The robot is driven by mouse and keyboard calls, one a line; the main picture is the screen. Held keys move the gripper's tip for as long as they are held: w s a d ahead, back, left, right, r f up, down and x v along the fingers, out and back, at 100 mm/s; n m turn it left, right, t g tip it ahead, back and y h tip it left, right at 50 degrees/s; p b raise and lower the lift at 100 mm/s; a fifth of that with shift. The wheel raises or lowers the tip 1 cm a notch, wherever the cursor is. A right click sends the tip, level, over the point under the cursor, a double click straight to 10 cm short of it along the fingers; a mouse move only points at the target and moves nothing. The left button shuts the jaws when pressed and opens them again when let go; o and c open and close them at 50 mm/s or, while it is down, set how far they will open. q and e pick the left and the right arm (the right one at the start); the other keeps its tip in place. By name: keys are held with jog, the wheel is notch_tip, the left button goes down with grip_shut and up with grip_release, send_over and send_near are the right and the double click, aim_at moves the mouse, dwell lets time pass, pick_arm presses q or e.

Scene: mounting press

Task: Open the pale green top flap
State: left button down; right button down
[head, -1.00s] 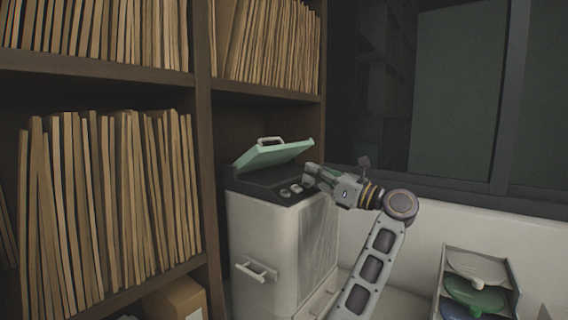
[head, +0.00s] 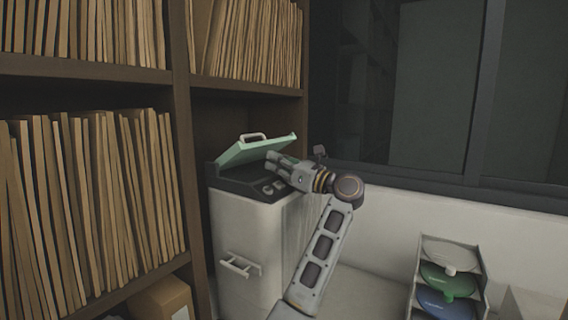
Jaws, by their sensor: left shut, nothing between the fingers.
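The pale green top flap (head: 252,151) is on top of the white mounting press (head: 245,222). It is partly raised and tilted, with a gap below its right side, and has a pale handle (head: 253,137) on its upper face. My left gripper (head: 271,158) is shut and empty. Its fingertips are at the gap, by the underside of the flap's raised right part, above the dark control panel (head: 240,181). I cannot tell whether they touch the flap. My right gripper is not in view.
Wooden shelves with many folders (head: 92,195) stand close on the left of the press. A cardboard box (head: 163,299) sits on a low shelf. A drawer-like handle (head: 240,265) sticks out of the press front.

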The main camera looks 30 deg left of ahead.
aim_at(256, 148)
pick_arm(q)
jog(key=shift+p+x, duration=0.4)
jog(key=shift+x, duration=1.15)
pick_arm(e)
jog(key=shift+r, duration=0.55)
pick_arm(q)
jog(key=shift+a+r, duration=0.2)
jog(key=shift+r, duration=0.2)
jog(key=shift+a+r+b, duration=0.15)
jog(key=shift+r+b, duration=0.2)
jog(key=shift+r, duration=0.2)
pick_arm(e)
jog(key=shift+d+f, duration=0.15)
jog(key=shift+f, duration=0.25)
